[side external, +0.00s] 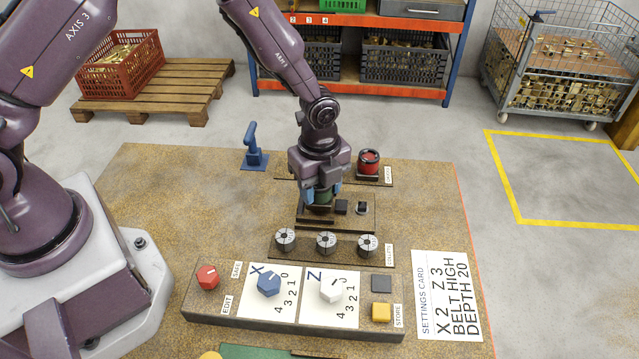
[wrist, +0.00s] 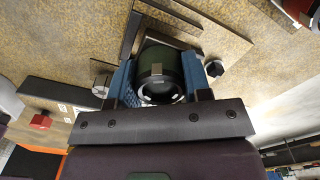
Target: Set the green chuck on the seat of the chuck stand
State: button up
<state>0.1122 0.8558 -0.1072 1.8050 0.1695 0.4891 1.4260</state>
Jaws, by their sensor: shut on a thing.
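My gripper (side external: 320,196) is shut on the green chuck (side external: 317,199), with its blue fingers on either side. In the wrist view the green chuck (wrist: 161,64) sits between the two fingers, its dark round end with a pale ring facing the camera. In the side view the chuck is low over the left part of a dark brown stand (side external: 335,224), which looks like the chuck stand. The seat is hidden by the chuck and gripper. I cannot tell whether the chuck touches it.
A red chuck (side external: 369,158) stands on the labelled rack behind. Several grey collets (side external: 326,241) sit in a row in front. A control panel with red, blue and white knobs (side external: 269,284) lies nearer, beside a settings card (side external: 447,295). A blue lever tool (side external: 253,150) stands back left.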

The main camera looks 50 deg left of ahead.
jog(key=shift+f, duration=0.7)
dwell(1.1)
jog(key=o, duration=1.7)
jog(key=shift+o, duration=0.2)
jog(key=shift+r, duration=3.5)
